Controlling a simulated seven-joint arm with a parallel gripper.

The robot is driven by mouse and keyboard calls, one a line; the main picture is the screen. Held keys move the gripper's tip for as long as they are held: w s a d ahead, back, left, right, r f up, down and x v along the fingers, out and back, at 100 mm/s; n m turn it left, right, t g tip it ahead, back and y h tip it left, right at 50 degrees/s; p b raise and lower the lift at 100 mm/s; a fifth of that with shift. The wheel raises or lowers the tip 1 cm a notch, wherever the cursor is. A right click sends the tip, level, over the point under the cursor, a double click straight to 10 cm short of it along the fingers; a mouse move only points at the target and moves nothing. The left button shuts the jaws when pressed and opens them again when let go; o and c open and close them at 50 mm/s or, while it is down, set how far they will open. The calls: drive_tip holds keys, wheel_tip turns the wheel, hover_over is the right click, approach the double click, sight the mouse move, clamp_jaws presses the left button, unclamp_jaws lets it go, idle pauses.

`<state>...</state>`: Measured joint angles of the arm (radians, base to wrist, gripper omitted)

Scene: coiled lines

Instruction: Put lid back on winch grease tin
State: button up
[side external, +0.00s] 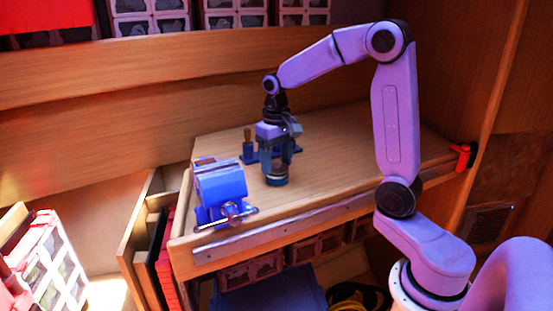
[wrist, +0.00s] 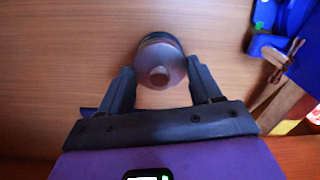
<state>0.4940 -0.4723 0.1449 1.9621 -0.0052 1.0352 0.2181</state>
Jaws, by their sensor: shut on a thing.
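My gripper (side external: 276,165) points straight down over the bench, with its fingers on either side of a round lid. In the wrist view my gripper (wrist: 163,70) has its two fingertips against the sides of the greyish lid (wrist: 160,60), which has a small round knob in its middle. The short, dark blue winch grease tin (side external: 276,181) shows on the bench right under the fingers. In the wrist view a dark rim shows just past the lid's far edge. I cannot tell whether the lid is seated on the tin or just above it.
A blue vise (side external: 222,187) stands to the left at the bench's front edge. A blue stand with a wooden-handled tool (side external: 247,137) is just behind my gripper. A red clamp (side external: 463,156) sits at the bench's right end. The bench top (side external: 350,140) is clear to the right.

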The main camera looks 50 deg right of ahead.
idle(0.8)
drive_tip(key=o, duration=1.2)
drive_tip(key=shift+r, duration=3.45)
clamp_jaws()
